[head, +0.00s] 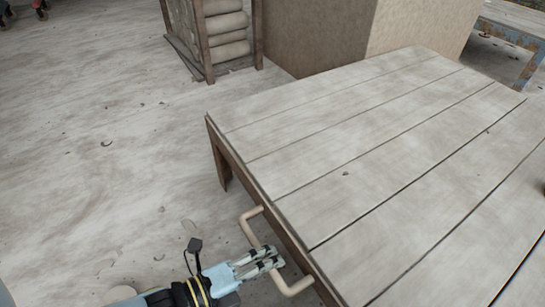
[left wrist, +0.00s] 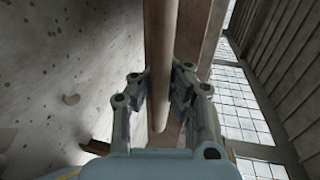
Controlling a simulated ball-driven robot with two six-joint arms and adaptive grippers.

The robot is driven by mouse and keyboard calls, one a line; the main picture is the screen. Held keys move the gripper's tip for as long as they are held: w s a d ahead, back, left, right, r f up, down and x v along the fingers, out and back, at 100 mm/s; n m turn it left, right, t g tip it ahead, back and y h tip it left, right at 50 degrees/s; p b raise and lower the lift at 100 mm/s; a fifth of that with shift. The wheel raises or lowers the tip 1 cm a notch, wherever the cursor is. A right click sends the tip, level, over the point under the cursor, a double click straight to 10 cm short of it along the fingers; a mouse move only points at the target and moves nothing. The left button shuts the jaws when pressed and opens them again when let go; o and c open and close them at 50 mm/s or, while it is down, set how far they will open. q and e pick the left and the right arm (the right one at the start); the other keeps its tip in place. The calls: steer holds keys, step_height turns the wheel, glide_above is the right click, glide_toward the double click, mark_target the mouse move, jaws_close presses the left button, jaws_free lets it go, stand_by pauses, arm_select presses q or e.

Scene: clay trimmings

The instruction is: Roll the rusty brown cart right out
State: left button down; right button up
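My right gripper is not in view.
A wooden rack (head: 205,40) with rolled beige sacks (head: 227,28) and a large brown box (head: 320,35) stand behind the cart. A bluish worn table (head: 520,35) is at the far right. The floor (head: 100,140) on the left is open, with small scattered bits.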

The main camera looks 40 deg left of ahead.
arm_select(q)
steer(key=c, duration=2)
jaws_free()
steer(key=shift+r, duration=0.15)
steer(key=o, duration=0.8)
steer(key=shift+c, duration=0.2)
steer(key=v, duration=1.2)
